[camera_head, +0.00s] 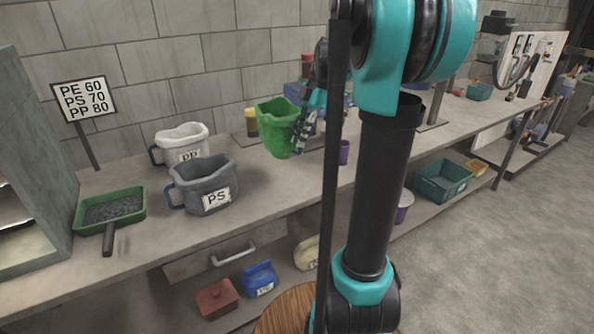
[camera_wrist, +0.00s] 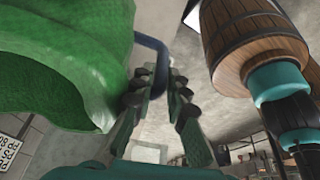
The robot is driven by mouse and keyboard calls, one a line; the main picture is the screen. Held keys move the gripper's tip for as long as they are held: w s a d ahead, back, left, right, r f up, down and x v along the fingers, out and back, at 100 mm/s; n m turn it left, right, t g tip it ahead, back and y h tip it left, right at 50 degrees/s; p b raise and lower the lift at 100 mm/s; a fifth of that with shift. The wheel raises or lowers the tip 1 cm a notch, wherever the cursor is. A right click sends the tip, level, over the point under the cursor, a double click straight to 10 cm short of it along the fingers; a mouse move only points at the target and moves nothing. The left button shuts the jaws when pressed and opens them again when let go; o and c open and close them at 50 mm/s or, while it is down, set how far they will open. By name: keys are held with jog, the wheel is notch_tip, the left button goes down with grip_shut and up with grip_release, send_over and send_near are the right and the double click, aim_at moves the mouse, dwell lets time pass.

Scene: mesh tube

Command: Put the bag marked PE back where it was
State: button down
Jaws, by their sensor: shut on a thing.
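A green bag (camera_head: 276,127) with a folded open rim is held in the air over the back of the bench, and it fills the upper left of the wrist view (camera_wrist: 70,60). No marking shows on its visible sides, so I cannot read whether it says PE. My gripper (camera_head: 309,122) is at its right side. In the wrist view, my gripper's fingers (camera_wrist: 158,88) are shut on the bag's dark blue handle (camera_wrist: 152,50). The grey bag marked PS (camera_head: 203,184) and the white bag marked PP (camera_head: 182,143) stand upright on the bench at left.
A sign (camera_head: 84,98) reads PE 60, PS 70, PP 80. A green tray (camera_head: 84,228) of dark grains lies at the bench's left. A yellow-brown jar (camera_head: 251,122) stands behind the green bag. A purple cup (camera_head: 344,152) is right of it. Bare bench lies right of the PS bag.

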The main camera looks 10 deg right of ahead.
notch_tip(320, 180, down, 12)
dwell(0.5)
jog(key=c, duration=1.5)
grip_release()
jog(key=shift+r, duration=0.15)
jog(key=v, duration=1.2)
